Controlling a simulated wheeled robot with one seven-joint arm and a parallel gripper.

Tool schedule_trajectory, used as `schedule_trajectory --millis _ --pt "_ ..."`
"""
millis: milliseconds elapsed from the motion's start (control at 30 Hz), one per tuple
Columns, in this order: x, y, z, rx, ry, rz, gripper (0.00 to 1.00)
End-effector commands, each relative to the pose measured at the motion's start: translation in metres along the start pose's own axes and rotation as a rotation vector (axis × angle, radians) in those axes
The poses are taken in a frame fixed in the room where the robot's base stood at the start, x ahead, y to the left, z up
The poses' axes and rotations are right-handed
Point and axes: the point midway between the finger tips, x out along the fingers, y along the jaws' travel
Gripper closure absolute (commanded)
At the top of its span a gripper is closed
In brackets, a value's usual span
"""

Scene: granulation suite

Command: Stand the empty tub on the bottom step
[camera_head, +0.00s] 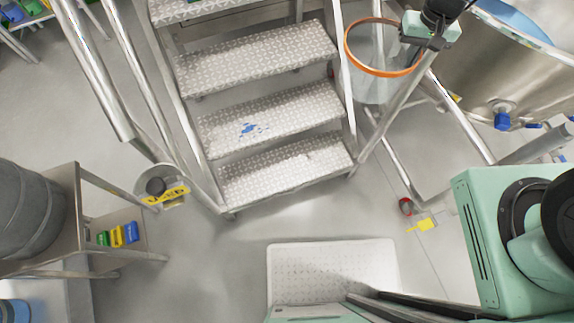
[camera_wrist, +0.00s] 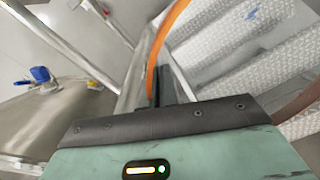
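The tub (camera_head: 378,90) is clear, with an orange rim, and looks empty. It hangs upright or nearly so at the right of the stairs in the head view, and its wall overlaps the stair rail there. My gripper (camera_head: 428,42) is at the rim's right side, shut on it. In the wrist view the orange rim (camera_wrist: 158,55) runs between the dark fingers (camera_wrist: 160,92). The bottom step (camera_head: 285,174) is bare metal tread, below and left of the tub. The step above it (camera_head: 285,112) carries blue marks.
Metal rails flank the stairs (camera_head: 250,62). A steel vessel (camera_head: 465,85) with blue fittings stands at the right. A white perforated mat (camera_head: 330,260) lies in front of the stairs. A table (camera_head: 78,190) stands at the left. A yellow tag (camera_head: 425,224) lies on the floor.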

Motion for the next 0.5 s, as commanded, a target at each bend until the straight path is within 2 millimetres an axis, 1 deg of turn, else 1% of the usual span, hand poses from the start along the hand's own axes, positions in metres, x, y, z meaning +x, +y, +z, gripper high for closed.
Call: schedule_trajectory --millis 33,267,500 --pt "0.030 -0.005 -0.003 0.023 0.004 0.000 1.00" --pt "0.074 -0.022 -0.003 0.178 0.006 0.000 1.00" --pt "0.130 -0.040 0.002 0.355 0.013 0.003 1.00"
